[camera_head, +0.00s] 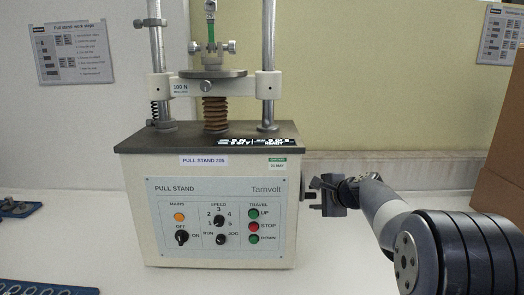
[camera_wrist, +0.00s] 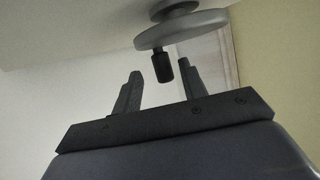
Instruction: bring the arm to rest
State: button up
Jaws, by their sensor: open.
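My arm reaches in from the right in the head view. My gripper (camera_head: 325,190) is beside the right side of the white pull stand (camera_head: 138,215), level with its control panel. In the wrist view my gripper (camera_wrist: 160,82) is open, with its two dark fingers apart and nothing held. A grey round disc (camera_wrist: 190,27) with a short black knob (camera_wrist: 162,67) shows just beyond the fingertips. The knob lies between the two fingers in the picture, and I see no contact. How near the gripper is to the stand's side is hard to tell.
The stand's panel (camera_head: 215,215) has an orange lamp, black knobs and coloured buttons. Its metal columns (camera_head: 268,70) rise above. Blue racks (camera_head: 40,287) lie at the left. A brown box (camera_head: 500,150) stands at the far right. The bench between stand and box looks free behind my arm.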

jog(key=shift+s+r+m+g+p, duration=0.25)
jog(key=shift+g+p, duration=0.7)
jog(key=shift+p, duration=2.8)
jog(key=shift+s+r+m+g+p, duration=0.2)
jog(key=shift+r+g+p, duration=0.55)
jog(key=shift+p, duration=3)
jog(key=g+p, duration=0.3)
jog(key=p, duration=0.6)
jog(key=shift+r+m+h, duration=0.15)
jog(key=shift+m+h, duration=0.15)
jog(key=shift+m, duration=0.05)
jog(key=shift+g+p, duration=0.7)
jog(key=shift+p, duration=0.55)
